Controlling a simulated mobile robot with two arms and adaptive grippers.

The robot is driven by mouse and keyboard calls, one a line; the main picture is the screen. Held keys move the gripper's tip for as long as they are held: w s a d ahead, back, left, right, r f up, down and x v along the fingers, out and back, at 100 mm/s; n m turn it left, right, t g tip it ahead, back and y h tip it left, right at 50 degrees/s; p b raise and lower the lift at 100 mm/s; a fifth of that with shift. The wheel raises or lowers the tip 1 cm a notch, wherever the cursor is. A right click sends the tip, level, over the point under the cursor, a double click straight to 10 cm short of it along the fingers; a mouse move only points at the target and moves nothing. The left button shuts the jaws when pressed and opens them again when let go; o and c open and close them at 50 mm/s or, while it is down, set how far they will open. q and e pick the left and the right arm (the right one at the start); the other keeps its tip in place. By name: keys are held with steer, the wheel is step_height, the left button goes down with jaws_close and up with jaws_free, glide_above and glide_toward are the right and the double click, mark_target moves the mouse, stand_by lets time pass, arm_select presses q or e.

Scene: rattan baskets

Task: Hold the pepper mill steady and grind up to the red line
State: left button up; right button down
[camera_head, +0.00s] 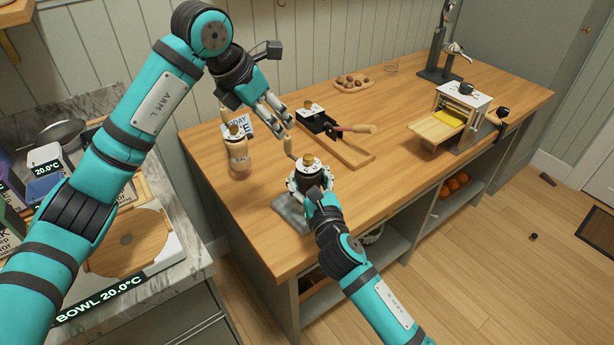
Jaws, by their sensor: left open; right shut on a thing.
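The dark pepper mill (310,173) stands upright near the front left of the wooden counter, with a wooden knob on top. A crank with a wooden grip (288,146) appears to stick up at its left. My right gripper (309,184) is shut around the mill's body and hides much of it. My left gripper (275,117) is open and empty above the counter, behind and left of the mill, apart from the crank. The red line cannot be made out.
A wooden board with a black device (345,147) lies behind right. A pasta machine (462,104) stands further right.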

mark_target(286, 137)
arm_select(q)
steer(key=x, duration=0.8)
steer(key=shift+f, duration=0.1)
jaws_close()
stand_by(0.4)
steer(key=d, duration=0.8)
steer(key=shift+w, duration=0.3)
